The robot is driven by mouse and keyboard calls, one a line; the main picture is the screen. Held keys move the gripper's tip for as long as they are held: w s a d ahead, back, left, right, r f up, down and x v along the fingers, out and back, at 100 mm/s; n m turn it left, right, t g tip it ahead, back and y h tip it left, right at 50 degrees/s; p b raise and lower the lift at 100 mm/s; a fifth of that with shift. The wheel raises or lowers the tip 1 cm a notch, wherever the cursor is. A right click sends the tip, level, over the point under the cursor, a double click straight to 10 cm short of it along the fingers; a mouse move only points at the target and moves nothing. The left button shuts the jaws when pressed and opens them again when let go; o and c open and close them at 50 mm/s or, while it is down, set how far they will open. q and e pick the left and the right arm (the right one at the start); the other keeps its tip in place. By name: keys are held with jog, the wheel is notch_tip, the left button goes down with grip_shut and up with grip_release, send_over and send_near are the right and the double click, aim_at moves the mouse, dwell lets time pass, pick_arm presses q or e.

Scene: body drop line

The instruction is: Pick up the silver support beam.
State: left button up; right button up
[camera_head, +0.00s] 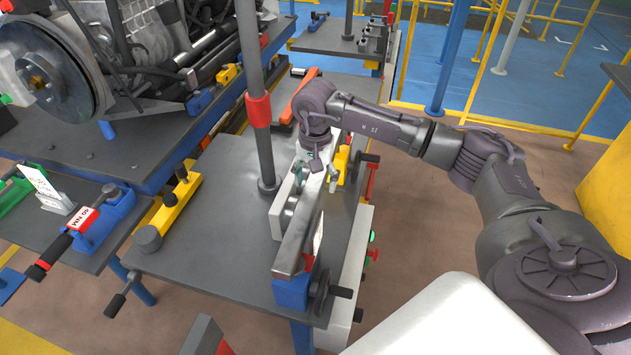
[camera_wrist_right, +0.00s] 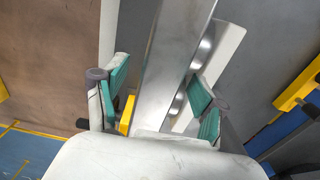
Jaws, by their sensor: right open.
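The silver support beam (camera_head: 297,235) lies lengthwise above the grey table, its near end at a blue holder (camera_head: 292,291). My right gripper (camera_head: 316,183) is over the far part of the beam and hides some of it. In the right wrist view the beam (camera_wrist_right: 172,70) runs between the two teal-padded fingers of the right gripper (camera_wrist_right: 161,92). The fingers are open, one on each side, with visible gaps to the beam. The gripper's white housing hides the beam's lower part in that view. My left gripper is not in view.
A grey post with a red collar (camera_head: 258,110) stands on the table (camera_head: 205,245) left of the beam. A pale plate with round openings (camera_head: 278,220) lies along the beam's left side. A yellow clamp (camera_head: 170,205) sits at the table's left edge. The table's front left is clear.

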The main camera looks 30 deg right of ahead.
grip_shut()
jog(key=shift+w+r, duration=0.1)
jog(key=shift+r, duration=0.1)
dwell(0.4)
